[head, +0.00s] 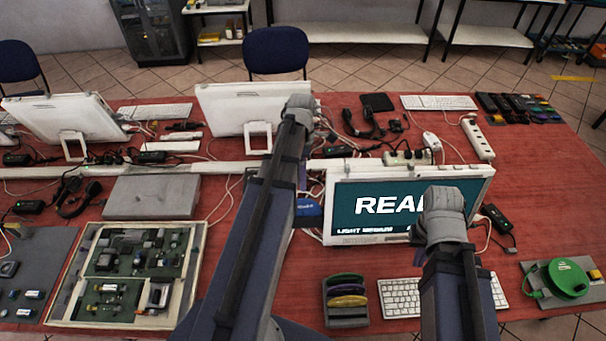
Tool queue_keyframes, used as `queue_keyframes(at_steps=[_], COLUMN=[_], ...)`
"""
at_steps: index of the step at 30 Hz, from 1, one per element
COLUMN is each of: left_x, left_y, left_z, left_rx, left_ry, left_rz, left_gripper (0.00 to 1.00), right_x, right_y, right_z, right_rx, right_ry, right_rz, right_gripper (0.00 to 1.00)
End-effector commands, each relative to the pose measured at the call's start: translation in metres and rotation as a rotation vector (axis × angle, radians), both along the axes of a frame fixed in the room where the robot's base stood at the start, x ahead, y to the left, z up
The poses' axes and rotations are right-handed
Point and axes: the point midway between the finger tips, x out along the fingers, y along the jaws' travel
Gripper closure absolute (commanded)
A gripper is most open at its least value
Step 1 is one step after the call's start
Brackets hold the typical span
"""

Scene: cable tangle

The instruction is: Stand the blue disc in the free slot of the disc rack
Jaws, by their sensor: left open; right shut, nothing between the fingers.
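The dark grey disc rack (347,322) stands on the red table at the front, left of the white keyboard. Upright green, yellow and purple discs show in it; the free slot is not clear at this size. A blue object (309,214) lies on the table left of the lit monitor, partly hidden by my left arm; I cannot tell for sure that it is the blue disc. My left arm reaches up the middle, and my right arm stands in front of the keyboard and monitor. The jaws of both grippers are hidden behind my arm links.
The lit monitor (400,207) stands behind the rack. A white keyboard (401,297) lies just right of it. A green reel (566,279) sits at the far right. A framed parts tray (196,262) is at the left. Cables lie around the monitors.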

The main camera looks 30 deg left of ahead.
Motion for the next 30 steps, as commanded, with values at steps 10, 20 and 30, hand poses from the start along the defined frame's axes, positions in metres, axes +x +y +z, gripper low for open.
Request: queue_keyframes(at_steps=[10, 20, 30], left_x=[-0.006, -0.013, -0.017], left_y=[-0.004, -0.008, -0.011], left_z=[-0.037, -0.074, -0.093], left_rx=[0.000, 0.000, 0.000], left_ry=[0.000, 0.000, 0.000], left_rz=[-0.002, -0.002, -0.002], left_gripper=[0.35, 0.35, 0.35], right_x=[0.000, 0.000, 0.000], right_y=[0.000, 0.000, 0.000], right_z=[-0.037, -0.074, -0.093], right_rx=[0.000, 0.000, 0.000], right_ry=[0.000, 0.000, 0.000], right_rz=[0.002, 0.000, 0.000], right_gripper=[1.00, 1.00, 1.00])
